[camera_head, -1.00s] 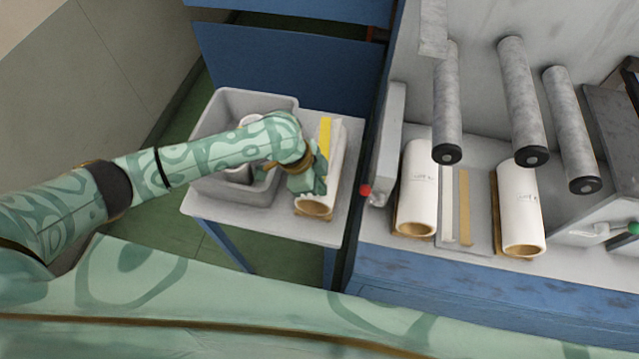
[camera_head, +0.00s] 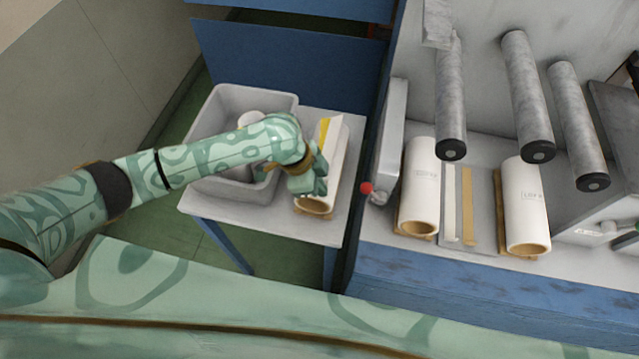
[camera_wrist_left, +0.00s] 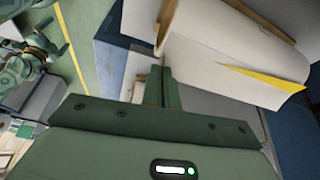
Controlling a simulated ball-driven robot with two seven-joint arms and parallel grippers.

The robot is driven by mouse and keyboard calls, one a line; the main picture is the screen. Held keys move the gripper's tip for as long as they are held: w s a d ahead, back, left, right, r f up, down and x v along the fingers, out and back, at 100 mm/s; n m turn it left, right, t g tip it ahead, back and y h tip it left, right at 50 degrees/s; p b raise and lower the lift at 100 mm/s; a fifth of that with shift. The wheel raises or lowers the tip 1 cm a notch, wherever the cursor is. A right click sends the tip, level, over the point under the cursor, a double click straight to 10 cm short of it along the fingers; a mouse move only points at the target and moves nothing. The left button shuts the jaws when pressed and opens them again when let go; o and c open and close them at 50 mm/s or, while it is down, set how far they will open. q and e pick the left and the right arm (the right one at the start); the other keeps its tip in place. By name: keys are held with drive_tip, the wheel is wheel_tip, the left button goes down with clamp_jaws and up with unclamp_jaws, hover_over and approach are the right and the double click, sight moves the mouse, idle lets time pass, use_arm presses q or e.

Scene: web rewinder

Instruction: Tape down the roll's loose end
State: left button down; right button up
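A white paper roll (camera_head: 335,165) lies on a small side table and shows large at the top of the left wrist view (camera_wrist_left: 205,45). A yellow strip (camera_head: 323,131) shows as a narrow wedge on its white paper, and also in the left wrist view (camera_wrist_left: 268,82). My left gripper (camera_head: 318,188) is over the roll's near end, partly hiding it. In the wrist view its fingers (camera_wrist_left: 160,85) sit together with nothing visible between them, beside the roll's end. A patterned green part of mine, apparently my right gripper (camera_wrist_left: 52,42), is small at the wrist view's upper left.
A grey bin (camera_head: 213,100) with white items stands left of the roll on the side table (camera_head: 300,232). To the right, a bench holds two more white rolls (camera_head: 420,185), (camera_head: 525,205) with strips between them. Grey rollers (camera_head: 528,95) overhang it. A red knob (camera_head: 367,188) sits at its edge.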

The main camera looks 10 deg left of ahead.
use_arm(q)
drive_tip(key=shift+f, duration=0.15)
drive_tip(key=c, duration=1.6)
unclamp_jaws()
drive_tip(key=p+v, duration=0.3)
drive_tip(key=v, duration=1.3)
